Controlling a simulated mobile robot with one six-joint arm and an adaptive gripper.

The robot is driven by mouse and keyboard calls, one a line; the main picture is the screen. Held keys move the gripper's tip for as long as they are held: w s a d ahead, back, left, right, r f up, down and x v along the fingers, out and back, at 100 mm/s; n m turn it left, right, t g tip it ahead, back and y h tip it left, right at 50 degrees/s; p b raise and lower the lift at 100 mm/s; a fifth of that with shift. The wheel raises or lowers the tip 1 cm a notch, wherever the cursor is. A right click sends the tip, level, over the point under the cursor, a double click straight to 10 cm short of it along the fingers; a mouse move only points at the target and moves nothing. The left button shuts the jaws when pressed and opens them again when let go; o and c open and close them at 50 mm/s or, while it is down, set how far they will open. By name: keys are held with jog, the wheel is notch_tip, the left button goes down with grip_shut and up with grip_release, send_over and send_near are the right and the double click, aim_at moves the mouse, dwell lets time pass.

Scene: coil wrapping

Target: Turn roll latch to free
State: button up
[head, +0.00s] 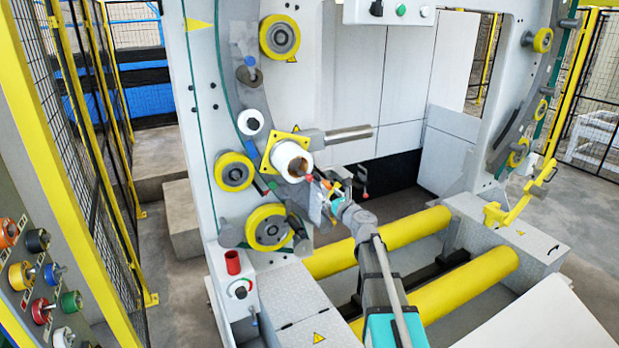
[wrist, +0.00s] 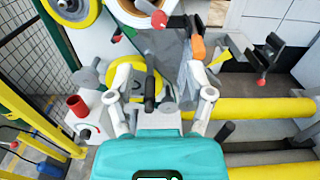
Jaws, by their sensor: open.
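The white film roll (head: 291,160) with a brown core sits in front of a yellow square plate (head: 270,148) on the grey ring; its end also shows at the top of the wrist view (wrist: 146,8). A small red-tipped lever (wrist: 177,21) is beside the roll's core; it looks like the roll latch, but its setting cannot be told. My gripper (head: 334,200) is in front of and below the roll, to its right. In the wrist view my gripper (wrist: 160,95) has its fingers spread wide. A black handle (wrist: 150,92) shows between them, apparently farther back. I see nothing held.
An orange-tipped part (wrist: 198,48) with a grey plate is close above the right finger. Black brackets with red tips (wrist: 265,62) are farther right. Yellow rollers (head: 390,240) lie below my arm. A control box with a red cup (head: 233,262) stands left; a yellow-framed fence (head: 95,130) is beyond.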

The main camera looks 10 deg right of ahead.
aim_at(311, 179)
jog(key=shift+w, duration=0.1)
jog(key=x, duration=1.3)
jog(key=shift+w+a, duration=0.15)
jog(key=shift+w, duration=0.1)
grip_shut()
dwell(0.4)
